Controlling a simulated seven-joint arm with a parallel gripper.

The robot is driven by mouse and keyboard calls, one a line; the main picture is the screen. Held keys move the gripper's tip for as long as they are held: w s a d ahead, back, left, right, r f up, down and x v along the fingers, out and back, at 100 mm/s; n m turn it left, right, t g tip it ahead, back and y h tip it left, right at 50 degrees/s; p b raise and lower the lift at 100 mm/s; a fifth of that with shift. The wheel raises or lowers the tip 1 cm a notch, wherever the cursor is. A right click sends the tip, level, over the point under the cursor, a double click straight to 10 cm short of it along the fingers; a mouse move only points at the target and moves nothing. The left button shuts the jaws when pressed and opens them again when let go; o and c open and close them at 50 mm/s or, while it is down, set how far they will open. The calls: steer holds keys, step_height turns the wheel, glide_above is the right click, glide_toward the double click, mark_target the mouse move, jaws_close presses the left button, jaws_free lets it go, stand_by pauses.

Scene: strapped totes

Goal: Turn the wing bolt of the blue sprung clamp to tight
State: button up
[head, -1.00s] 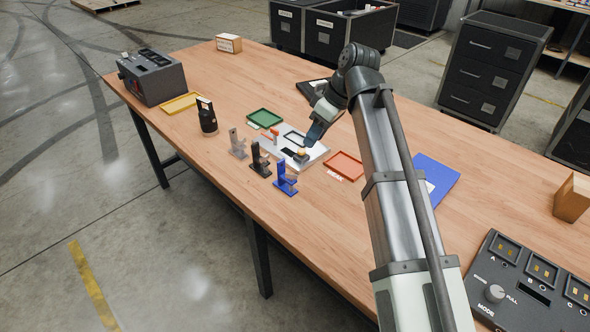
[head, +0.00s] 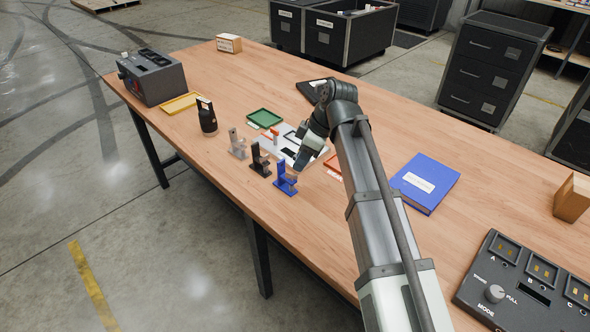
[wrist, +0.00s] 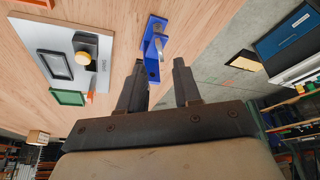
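The blue sprung clamp (head: 286,184) stands on the wooden table near its front edge, at the right end of a row of three clamps. It also shows in the wrist view (wrist: 151,66), ahead of my gripper and slightly left of the middle of its fingers. A small grey part (wrist: 158,42) on it may be the wing bolt; its setting cannot be made out. My gripper (wrist: 160,68) is open and empty, with its two fingers apart. In the head view my gripper (head: 301,163) is close above and right of the blue clamp, apparently not touching it.
A black clamp (head: 260,165) and a grey clamp (head: 237,148) stand left of the blue one. A red tray (head: 331,163) is partly hidden by my arm. A blue binder (head: 415,195) lies right.

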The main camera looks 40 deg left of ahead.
mark_target(293, 174)
steer(key=shift+x, duration=2.6)
steer(key=shift+c, duration=0.2)
jaws_close()
